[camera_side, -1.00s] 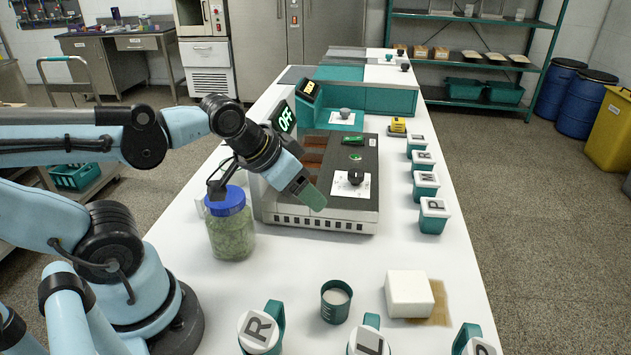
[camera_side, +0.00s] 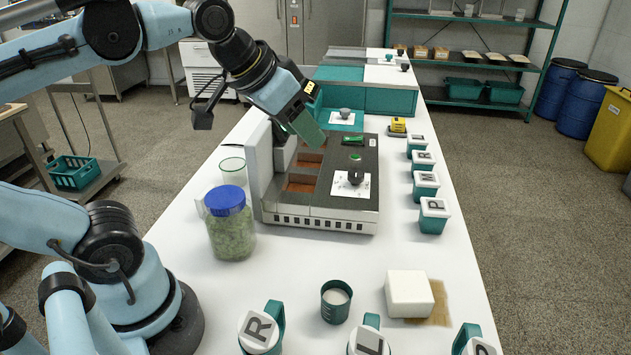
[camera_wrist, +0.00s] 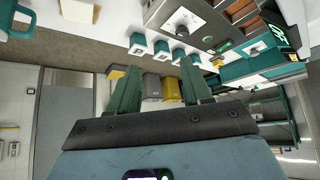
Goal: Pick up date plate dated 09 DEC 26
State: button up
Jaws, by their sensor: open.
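No date plate can be read as 09 DEC 26 in any view.
Several lettered teal cups (camera_side: 425,186) stand along the right of the table, with a yellow item (camera_side: 398,125) behind them. A blue-lidded jar (camera_side: 230,224) and a clear glass (camera_side: 232,171) stand left of the machine. A white block (camera_side: 409,294) and a teal cup (camera_side: 336,301) are in front.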

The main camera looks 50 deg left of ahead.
jog(key=a+n+g, duration=0.1)
jog(key=a, duration=0.3)
jog(key=s+a+n+g+y, duration=0.1)
jog(key=a, duration=0.4)
jog(key=s+a+n+g, duration=0.1)
jog(key=a+g, duration=0.1)
jog(key=a, duration=0.3)
jog(key=shift+s+a+n+y, duration=0.25)
jog(key=shift+n+y, duration=0.05)
jog(key=shift+n, duration=0.1)
jog(key=s+a+n+g+h, duration=0.2)
jog(key=s+a+n+g, duration=0.1)
jog(key=s+a, duration=0.65)
send_over(206, 191)
notch_tip(206, 191, down, 12)
jog(key=shift+s+a+f, duration=0.1)
jog(key=shift+s+f, duration=0.1)
jog(key=shift+f, duration=1.7)
jog(key=shift+s+f, duration=0.15)
jog(key=shift+f, duration=1.7)
jog(key=shift+w+f, duration=0.15)
jog(key=shift+f, duration=0.75)
jog(key=shift+w+f, duration=0.15)
jog(key=shift+f, duration=1.6)
grip_shut()
